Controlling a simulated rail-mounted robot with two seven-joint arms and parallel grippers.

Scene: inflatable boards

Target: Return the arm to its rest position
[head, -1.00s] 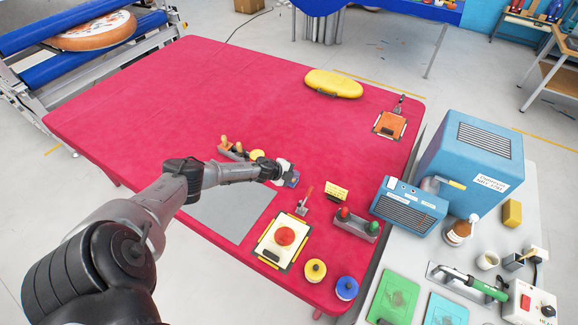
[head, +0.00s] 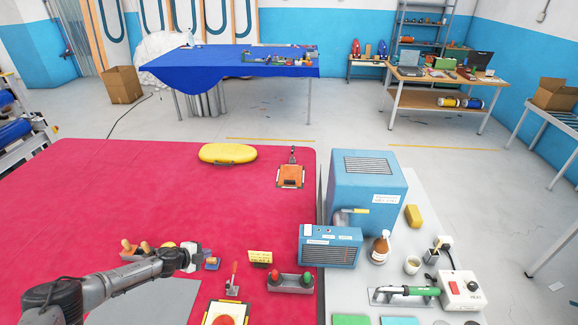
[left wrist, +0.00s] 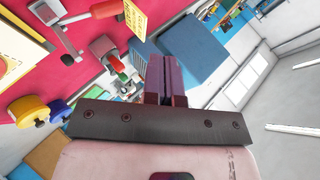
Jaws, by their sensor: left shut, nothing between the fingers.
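My left arm (head: 110,284) comes in from the lower left of the head view and reaches over the red table (head: 60,200). My left gripper (head: 206,262) is above the table, left of the small yellow sign (head: 260,257). In the left wrist view its two fingers (left wrist: 166,80) are together with nothing between them. My right gripper is in neither view.
A red-handled tool (head: 233,282), a stand with red and green knobs (head: 291,283) and an orange-centred plate (head: 226,314) lie near the gripper. A blue machine (head: 366,185) stands right of the red table. The table's left part is clear.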

